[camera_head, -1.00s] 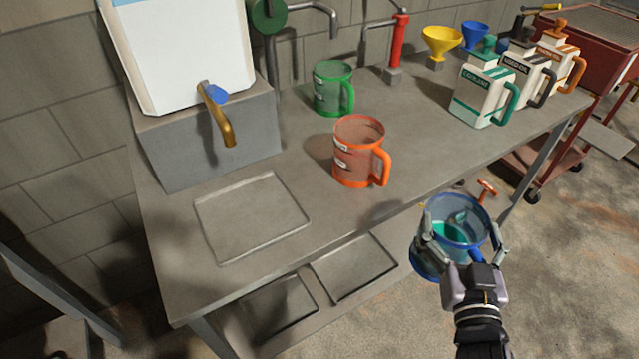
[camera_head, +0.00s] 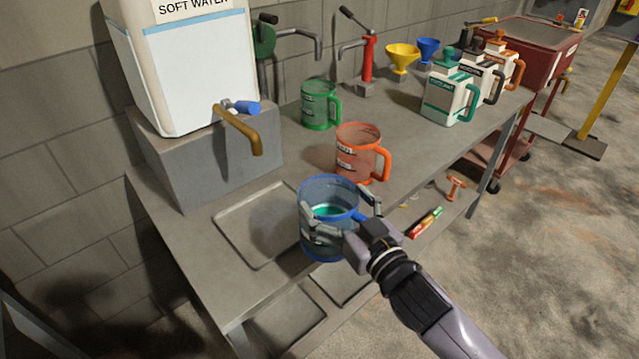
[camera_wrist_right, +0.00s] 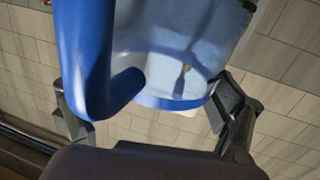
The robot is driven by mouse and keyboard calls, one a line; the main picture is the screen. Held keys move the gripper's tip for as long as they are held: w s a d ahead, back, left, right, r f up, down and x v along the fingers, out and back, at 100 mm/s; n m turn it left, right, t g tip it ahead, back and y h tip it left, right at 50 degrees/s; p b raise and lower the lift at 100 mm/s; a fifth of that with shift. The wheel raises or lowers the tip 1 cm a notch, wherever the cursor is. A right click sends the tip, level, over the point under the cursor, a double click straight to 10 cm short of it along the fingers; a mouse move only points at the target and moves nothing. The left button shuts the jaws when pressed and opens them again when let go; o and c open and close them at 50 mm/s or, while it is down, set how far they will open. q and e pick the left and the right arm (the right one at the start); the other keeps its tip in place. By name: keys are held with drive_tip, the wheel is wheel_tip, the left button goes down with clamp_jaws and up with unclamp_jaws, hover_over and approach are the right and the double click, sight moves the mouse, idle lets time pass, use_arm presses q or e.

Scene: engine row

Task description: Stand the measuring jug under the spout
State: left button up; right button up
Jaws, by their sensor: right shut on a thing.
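The measuring jug (camera_head: 328,190) is clear with a blue rim, base and handle, and holds a little teal liquid. My right gripper (camera_head: 340,218) is shut on it, with a finger on either side. The jug looks roughly upright, in front of the shallow tray's right part; its exact height above the bench I cannot tell. The brass spout (camera_head: 240,132) with a blue tap juts from the white soft water tank (camera_head: 190,75), up and left of the jug. In the right wrist view the jug (camera_wrist_right: 185,55) fills the space between the fingers. My left gripper is not in view.
The shallow tray (camera_head: 222,222) lies on the bench (camera_head: 185,235) below the spout. An orange jug (camera_head: 356,155) stands close behind the held jug, and a green jug (camera_head: 319,108) farther back. White cans (camera_head: 450,98) stand at the far right.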

sight(321, 184)
drive_tip(key=w+a+y, duration=0.1)
drive_tip(key=w+a+r+n+g+y, duration=0.1)
drive_tip(key=w, duration=0.1)
drive_tip(key=shift+w+n, duration=0.15)
drive_tip(key=shift+n, duration=0.15)
drive_tip(key=shift+w+a, duration=0.15)
drive_tip(key=shift+w, duration=0.1)
drive_tip(key=shift+w+y, duration=0.25)
drive_tip(key=shift+y, duration=0.05)
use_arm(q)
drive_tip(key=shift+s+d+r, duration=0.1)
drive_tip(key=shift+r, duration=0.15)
use_arm(e)
drive_tip(key=shift+r, duration=0.1)
